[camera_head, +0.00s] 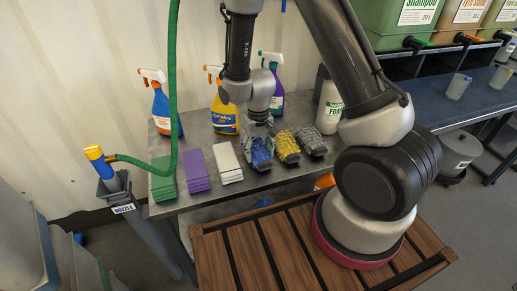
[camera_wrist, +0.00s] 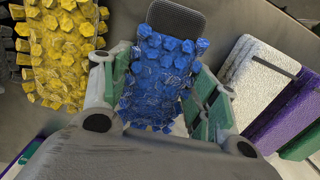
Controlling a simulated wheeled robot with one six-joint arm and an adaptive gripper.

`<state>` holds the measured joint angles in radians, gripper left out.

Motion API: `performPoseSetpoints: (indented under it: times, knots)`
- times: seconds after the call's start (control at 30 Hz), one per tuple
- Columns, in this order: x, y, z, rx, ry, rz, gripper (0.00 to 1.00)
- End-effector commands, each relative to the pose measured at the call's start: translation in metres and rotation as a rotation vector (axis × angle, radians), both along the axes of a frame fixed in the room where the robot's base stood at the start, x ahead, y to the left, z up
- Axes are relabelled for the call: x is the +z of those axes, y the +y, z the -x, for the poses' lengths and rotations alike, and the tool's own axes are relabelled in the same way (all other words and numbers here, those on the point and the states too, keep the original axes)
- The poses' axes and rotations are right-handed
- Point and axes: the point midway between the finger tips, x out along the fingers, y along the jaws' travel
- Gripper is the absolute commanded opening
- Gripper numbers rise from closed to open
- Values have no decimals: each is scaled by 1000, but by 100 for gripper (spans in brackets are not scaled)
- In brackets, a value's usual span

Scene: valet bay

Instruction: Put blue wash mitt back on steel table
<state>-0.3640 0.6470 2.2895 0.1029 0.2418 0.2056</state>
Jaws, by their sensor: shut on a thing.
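The blue wash mitt (camera_head: 261,153) is at the steel table (camera_head: 199,141), in line with a yellow mitt and a grey mitt. In the wrist view the blue mitt (camera_wrist: 163,75) has a knobbly blue face and a dark grey end, and sits between the fingers. My gripper (camera_head: 261,138) points down and is shut on it; it also shows in the wrist view (camera_wrist: 163,95). The mitt is on or very close to the tabletop; I cannot tell if it touches.
The yellow mitt (camera_head: 286,146) and grey mitt (camera_head: 309,141) lie close on the right. White (camera_head: 227,160), purple (camera_head: 196,170) and green (camera_head: 162,178) cloth stacks lie left. Spray bottles (camera_head: 224,113) stand behind. A green hose (camera_head: 172,80) hangs at the left.

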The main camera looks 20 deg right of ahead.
Motion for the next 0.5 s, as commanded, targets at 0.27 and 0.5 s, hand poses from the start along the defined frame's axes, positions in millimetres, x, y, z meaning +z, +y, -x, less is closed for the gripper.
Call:
performPoseSetpoints:
  times: [0.27,0.5]
  knots:
    - [0,0,0,0,0,0,69]
    - [0,0,0,0,0,0,85]
